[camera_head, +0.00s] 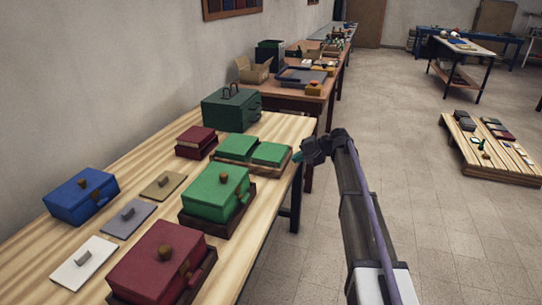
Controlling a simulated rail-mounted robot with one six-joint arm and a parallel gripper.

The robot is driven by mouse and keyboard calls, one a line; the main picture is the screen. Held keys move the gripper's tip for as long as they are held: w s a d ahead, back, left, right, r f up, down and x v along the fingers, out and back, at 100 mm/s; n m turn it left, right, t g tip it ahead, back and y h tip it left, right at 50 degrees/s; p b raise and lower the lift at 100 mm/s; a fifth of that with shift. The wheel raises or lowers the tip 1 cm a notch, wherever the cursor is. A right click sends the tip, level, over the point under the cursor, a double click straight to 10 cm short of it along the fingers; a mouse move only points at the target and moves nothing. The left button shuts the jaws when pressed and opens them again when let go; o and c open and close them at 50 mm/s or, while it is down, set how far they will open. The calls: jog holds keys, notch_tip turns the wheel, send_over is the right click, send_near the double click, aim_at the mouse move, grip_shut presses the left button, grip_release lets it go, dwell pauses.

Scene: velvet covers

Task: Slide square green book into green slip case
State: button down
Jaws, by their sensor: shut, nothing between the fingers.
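Two flat green pieces, one on the left (237,147) and one on the right (270,153), lie side by side in a shallow wooden tray (249,164) near the table's right edge. I cannot tell which is the square green book. A green box (207,193) with a brown knob and a front catch sits in a dark brown base in front of them. A dark green case (229,110) with handles on top stands behind them. I cannot tell which one is the slip case. My gripper (298,156) is shut and empty, just right of the tray at the table edge.
A red box (158,262), a blue box (80,196), a dark red book-like block (196,141) and flat knobbed plates, including a white one (83,264), occupy the wooden table (240,238). A cluttered second table (305,98) stands behind.

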aim_at(261, 149)
dwell(0.5)
jog(key=shift+w+a, duration=1)
jog(key=shift+a, duration=1.35)
jog(key=shift+w+a, duration=1)
jog(key=shift+a, duration=1.3)
jog(key=shift+w+a, duration=1)
jog(key=shift+a, duration=1.35)
jog(key=p+v, duration=0.1)
jog(key=v, duration=0.2)
jog(key=p+v, duration=0.1)
jog(key=v, duration=0.2)
jog(key=f+p+v, duration=0.1)
jog(key=p+v, duration=0.1)
jog(key=v, duration=0.1)
jog(key=shift+s+d, duration=0.2)
jog(key=shift+d, duration=0.15)
jog(key=shift+s+d, duration=0.15)
jog(key=shift+d, duration=0.25)
